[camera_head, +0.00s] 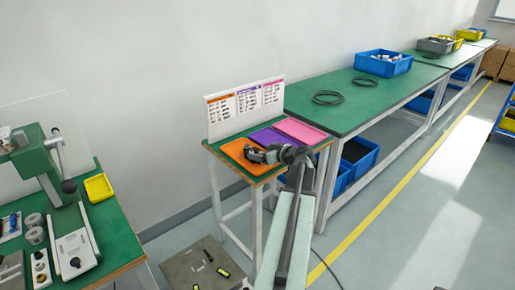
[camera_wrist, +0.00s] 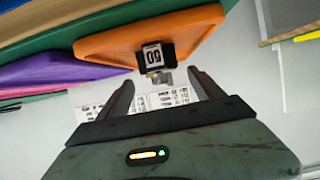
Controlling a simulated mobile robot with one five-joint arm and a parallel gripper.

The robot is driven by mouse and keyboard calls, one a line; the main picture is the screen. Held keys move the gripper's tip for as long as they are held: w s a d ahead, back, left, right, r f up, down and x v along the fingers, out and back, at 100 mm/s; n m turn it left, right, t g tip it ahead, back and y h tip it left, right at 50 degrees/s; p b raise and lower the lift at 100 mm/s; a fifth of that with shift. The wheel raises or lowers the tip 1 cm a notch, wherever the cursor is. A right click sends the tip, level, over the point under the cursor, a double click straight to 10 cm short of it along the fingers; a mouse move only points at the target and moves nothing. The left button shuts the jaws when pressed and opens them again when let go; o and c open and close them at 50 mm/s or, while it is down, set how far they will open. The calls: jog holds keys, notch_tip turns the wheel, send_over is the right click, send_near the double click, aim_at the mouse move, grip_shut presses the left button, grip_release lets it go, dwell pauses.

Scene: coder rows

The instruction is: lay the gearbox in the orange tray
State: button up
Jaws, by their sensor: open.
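The gearbox (camera_wrist: 154,55) is a small dark block with a white label reading 50 and a silver metal end. In the wrist view it shows against the orange tray (camera_wrist: 105,42), its metal end toward my gripper. I cannot tell whether it rests on the tray floor. My gripper (camera_wrist: 160,78) is open, its fingertips apart and just short of the block, nothing between them. In the head view my gripper (camera_head: 254,154) is low over the orange tray (camera_head: 232,148) on the small green stand.
A purple tray (camera_head: 268,138) and a pink tray (camera_head: 300,130) stand beside the orange one, below a white label board (camera_head: 245,107). A long green bench (camera_head: 350,98) with blue bins is at right. A press bench (camera_head: 115,225) is at left.

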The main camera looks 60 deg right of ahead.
jog(key=p+v, duration=0.1)
jog(key=v, duration=0.5)
jog(key=shift+s+a+r+p, duration=0.1)
jog(key=shift+s+r+p, duration=0.05)
jog(key=shift+s+p, duration=0.15)
jog(key=shift+w, duration=0.1)
